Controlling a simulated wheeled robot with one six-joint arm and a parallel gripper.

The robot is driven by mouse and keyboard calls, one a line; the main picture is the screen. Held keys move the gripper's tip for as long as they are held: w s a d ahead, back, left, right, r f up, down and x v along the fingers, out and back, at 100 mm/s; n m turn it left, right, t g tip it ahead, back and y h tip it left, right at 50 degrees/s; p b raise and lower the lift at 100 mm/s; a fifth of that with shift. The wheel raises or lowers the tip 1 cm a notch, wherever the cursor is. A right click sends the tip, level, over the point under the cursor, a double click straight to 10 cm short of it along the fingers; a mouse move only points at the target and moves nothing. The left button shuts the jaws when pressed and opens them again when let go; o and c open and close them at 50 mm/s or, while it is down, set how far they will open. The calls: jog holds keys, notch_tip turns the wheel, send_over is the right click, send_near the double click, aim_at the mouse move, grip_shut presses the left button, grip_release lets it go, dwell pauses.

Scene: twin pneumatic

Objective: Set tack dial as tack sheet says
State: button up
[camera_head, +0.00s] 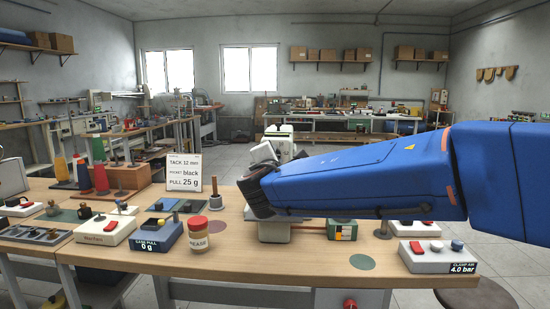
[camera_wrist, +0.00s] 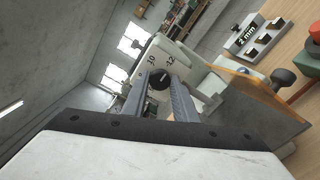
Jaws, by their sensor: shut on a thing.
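The tack sheet (camera_head: 184,172) stands upright on the bench and reads "TACK 12 mm", "black" and "PULL 25 g". The tack dial (camera_wrist: 160,82) is a round black knob on a pale machine face (camera_wrist: 180,57), with the marks 10 and 12 beside it in the wrist view. My gripper (camera_wrist: 161,88) is shut on the dial, one finger on each side. I cannot tell where the dial's pointer stands. In the head view my blue arm hides the dial and much of the pale machine (camera_head: 275,233).
A grease jar (camera_head: 198,235), a blue scale reading 0 g (camera_head: 156,237) and a white box with a red knob (camera_head: 105,229) stand left of the machine. A clamp air box reading 4.0 bar (camera_head: 437,257) is at right. Bare wood (camera_head: 300,262) lies in front.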

jog(key=o, duration=1.1)
jog(key=shift+c, duration=0.2)
jog(key=s, duration=1.7)
jog(key=shift+s+a, duration=0.2)
jog(key=shift+a, duration=0.05)
